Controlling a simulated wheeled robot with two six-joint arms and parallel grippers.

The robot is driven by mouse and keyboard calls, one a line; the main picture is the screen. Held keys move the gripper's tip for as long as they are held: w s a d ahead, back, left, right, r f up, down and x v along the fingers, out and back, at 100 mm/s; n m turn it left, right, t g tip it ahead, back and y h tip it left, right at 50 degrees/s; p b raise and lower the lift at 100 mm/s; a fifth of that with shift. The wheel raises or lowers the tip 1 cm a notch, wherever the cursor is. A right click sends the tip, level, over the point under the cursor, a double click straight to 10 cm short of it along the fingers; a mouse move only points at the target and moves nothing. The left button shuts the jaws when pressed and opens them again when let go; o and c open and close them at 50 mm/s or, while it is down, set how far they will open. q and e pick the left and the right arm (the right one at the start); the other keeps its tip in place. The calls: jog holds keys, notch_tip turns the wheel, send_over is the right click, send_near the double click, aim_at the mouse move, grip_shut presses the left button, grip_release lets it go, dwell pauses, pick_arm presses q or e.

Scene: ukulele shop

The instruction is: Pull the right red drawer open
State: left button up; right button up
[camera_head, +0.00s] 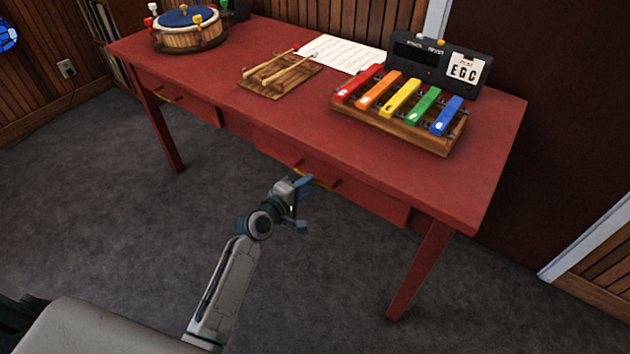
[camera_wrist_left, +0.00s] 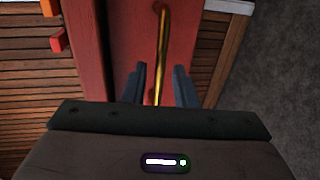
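The right red drawer (camera_head: 370,198) is under the right half of the red table and looks shut. Its brass bar handle (camera_head: 314,177) is partly hidden behind my left gripper (camera_head: 303,205). In the left wrist view, the handle (camera_wrist_left: 162,50) runs upright in the picture across the red drawer front (camera_wrist_left: 128,60). My left gripper's two dark fingers (camera_wrist_left: 159,85) are apart, one on each side of the handle's lower end. I see a gap beside the handle and no clear contact. My right gripper is not in view.
The red table (camera_head: 220,90) holds a xylophone (camera_head: 400,110), mallets on a wooden board (camera_head: 280,78), a drum (camera_head: 190,30), a paper sheet (camera_head: 345,54) and a black device (camera_head: 425,60). A left drawer (camera_head: 185,102) is also there. The grey floor (camera_head: 120,210) in front is clear.

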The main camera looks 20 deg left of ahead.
pick_arm(q)
jog(key=x, duration=0.4)
grip_shut()
